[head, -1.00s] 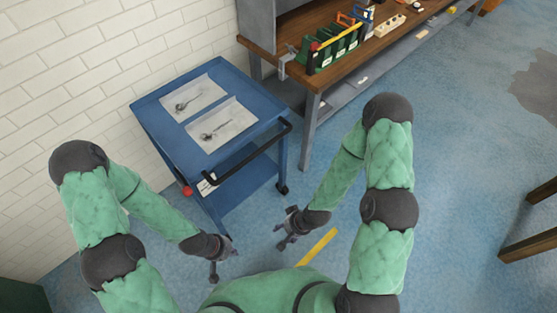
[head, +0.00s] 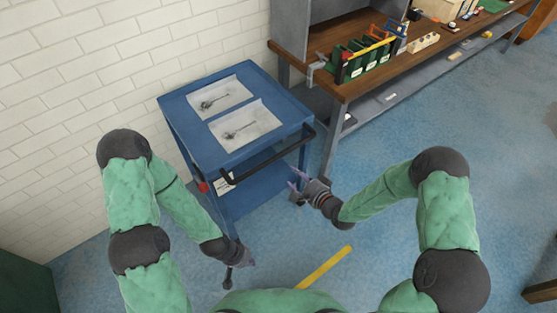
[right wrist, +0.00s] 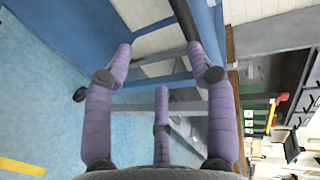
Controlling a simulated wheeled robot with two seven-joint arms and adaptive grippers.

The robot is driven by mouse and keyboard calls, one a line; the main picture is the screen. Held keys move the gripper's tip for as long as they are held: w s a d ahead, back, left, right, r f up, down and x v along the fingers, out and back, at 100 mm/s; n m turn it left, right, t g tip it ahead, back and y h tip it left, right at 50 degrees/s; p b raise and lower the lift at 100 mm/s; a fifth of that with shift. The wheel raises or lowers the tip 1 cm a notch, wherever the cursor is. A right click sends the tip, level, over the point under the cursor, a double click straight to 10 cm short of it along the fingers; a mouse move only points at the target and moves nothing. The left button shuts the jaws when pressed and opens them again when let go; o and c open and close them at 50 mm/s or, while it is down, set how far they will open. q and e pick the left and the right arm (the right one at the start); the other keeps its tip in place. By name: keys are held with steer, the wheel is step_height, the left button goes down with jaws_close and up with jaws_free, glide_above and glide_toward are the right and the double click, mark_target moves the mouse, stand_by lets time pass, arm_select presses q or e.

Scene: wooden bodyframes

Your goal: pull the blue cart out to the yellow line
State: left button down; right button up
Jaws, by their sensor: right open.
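The blue cart (head: 197,147) stands against the white brick wall, with its black handle (head: 272,163) along the near side. The yellow line (head: 325,267) lies on the floor in front of my body.
Two sheets with dark tools (head: 246,123) lie on the cart's top. A wooden workbench (head: 346,88) with a green toolbox (head: 362,62) stands close to the cart's right. A dark green box (head: 24,288) is at lower left. The blue floor at right is largely clear.

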mark_target(278, 157)
steer(key=shift+m+t+y, duration=0.3)
steer(key=shift+t+y, duration=0.1)
steer(key=b+x, duration=0.1)
steer(key=x, duration=0.2)
steer(key=r+b+x, duration=0.1)
steer(key=x, duration=0.3)
steer(key=r+b+x, duration=0.1)
steer(key=x, duration=0.3)
steer(key=shift+w+a+f, duration=0.1)
steer(key=shift+w+a, duration=0.1)
steer(key=shift+a, duration=0.1)
jaws_close()
